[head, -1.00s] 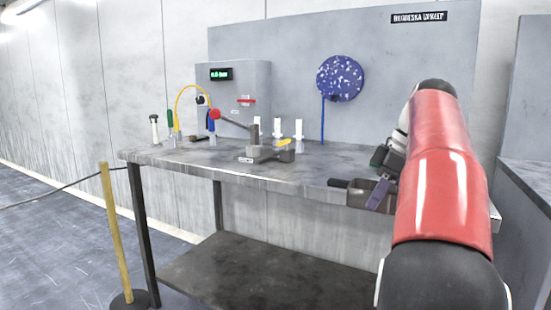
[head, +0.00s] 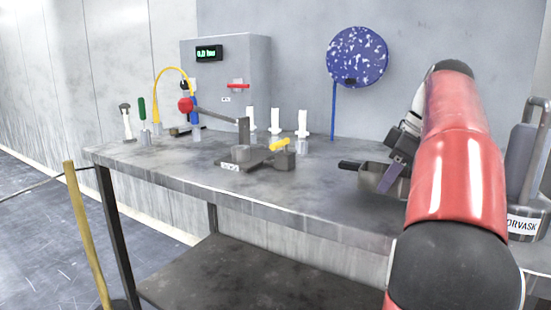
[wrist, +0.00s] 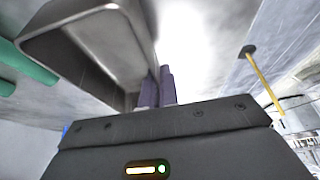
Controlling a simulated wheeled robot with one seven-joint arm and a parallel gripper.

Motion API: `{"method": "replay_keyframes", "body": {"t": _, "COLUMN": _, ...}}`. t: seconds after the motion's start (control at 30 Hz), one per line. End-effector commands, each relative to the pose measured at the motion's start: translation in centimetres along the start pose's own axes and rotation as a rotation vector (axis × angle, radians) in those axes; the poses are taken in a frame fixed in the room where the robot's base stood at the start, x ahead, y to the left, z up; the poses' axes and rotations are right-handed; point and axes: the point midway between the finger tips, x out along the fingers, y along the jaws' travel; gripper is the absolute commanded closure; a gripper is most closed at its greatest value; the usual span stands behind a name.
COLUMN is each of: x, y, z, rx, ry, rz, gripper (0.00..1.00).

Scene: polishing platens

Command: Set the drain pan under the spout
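The drain pan (head: 397,186) is a grey metal tray with a dark handle at its left. My gripper (head: 389,178) has purple fingers on the pan's wall. In the wrist view the pan (wrist: 95,45) fills the upper left, and the purple fingers (wrist: 156,88) are close together at its rim. No spout can be made out for certain. A grey fixture (head: 262,160) with a red-ball lever and a yellow part stands on the bench, left of the pan.
The bench top (head: 325,172) is clear between fixture and pan. Behind are white-topped bottles (head: 275,121), a grey box with a display (head: 238,80) and a blue speckled disc (head: 357,57). A yellow post (head: 85,235) stands at left. A grey canister (head: 522,170) is at right.

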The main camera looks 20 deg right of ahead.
Motion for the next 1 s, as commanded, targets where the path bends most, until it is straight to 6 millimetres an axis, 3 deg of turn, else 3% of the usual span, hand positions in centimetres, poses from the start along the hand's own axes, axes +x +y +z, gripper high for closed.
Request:
{"method": "replay_keyframes", "body": {"t": 0.17, "x": 0.9, "y": -0.1, "z": -2.3, "rx": -0.008, "ry": 0.001, "rz": -0.002, "gripper": 1.00}}
{"method": "replay_keyframes", "body": {"t": 0.53, "x": 4.5, "y": 0.0, "z": -11.0, "rx": -0.006, "ry": 0.000, "rz": -0.001, "gripper": 1.00}}
{"method": "replay_keyframes", "body": {"t": 0.87, "x": 5.7, "y": 0.0, "z": -13.8, "rx": -0.003, "ry": 0.001, "rz": 0.000, "gripper": 1.00}}
{"method": "replay_keyframes", "body": {"t": 1.0, "x": 6.5, "y": 0.0, "z": -15.9, "rx": -0.005, "ry": 0.000, "rz": -0.002, "gripper": 1.00}}
